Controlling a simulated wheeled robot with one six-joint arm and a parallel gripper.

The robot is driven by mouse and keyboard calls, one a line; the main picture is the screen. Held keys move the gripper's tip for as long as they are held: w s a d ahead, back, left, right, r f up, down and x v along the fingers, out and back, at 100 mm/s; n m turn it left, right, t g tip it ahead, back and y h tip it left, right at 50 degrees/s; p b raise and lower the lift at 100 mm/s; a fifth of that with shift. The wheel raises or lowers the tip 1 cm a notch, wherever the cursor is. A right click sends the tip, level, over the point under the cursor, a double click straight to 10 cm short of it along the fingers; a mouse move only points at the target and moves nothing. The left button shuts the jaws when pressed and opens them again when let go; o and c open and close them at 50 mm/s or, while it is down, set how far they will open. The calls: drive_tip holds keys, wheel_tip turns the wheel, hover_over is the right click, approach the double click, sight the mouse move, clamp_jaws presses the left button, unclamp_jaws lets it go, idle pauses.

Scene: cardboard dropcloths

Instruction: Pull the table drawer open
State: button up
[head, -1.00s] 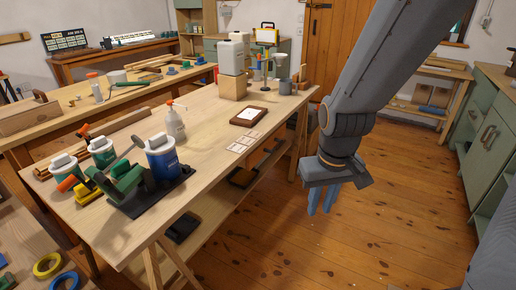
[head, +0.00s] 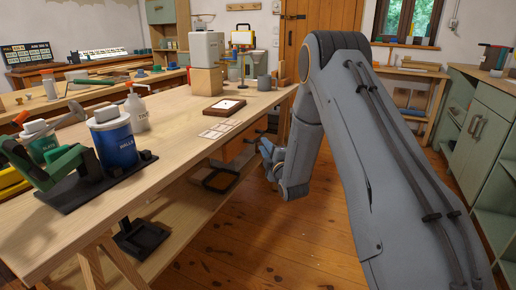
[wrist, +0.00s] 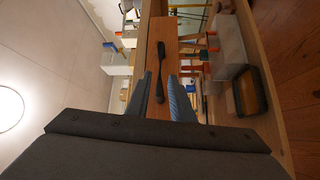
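The table's drawer front is an orange-brown wooden panel (wrist: 165,40) in the wrist view, which shows the scene turned on its side. A dark bar handle (wrist: 160,75) runs along the panel. In the head view the drawer (head: 232,149) shows partly under the tabletop. My gripper (wrist: 161,80) is open, one blue finger on each side of the handle in the picture. I cannot tell whether the fingers reach around it or stop short. In the head view my gripper (head: 265,152) points left at the table's side, below the tabletop edge.
A lower shelf (head: 190,200) holds dark items. Open wooden floor (head: 260,245) lies right of the bench.

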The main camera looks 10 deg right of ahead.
sight(258, 137)
drive_tip(key=shift+n+t, duration=0.3)
drive_tip(key=w, duration=0.2)
drive_tip(key=w+b, duration=0.1)
drive_tip(key=w, duration=0.2)
drive_tip(key=w+a, duration=0.1)
drive_tip(key=w, duration=0.2)
drive_tip(key=shift+r+b, duration=0.3)
drive_tip(key=shift+b, duration=0.05)
drive_tip(key=shift+c, duration=0.3)
clamp_jaws()
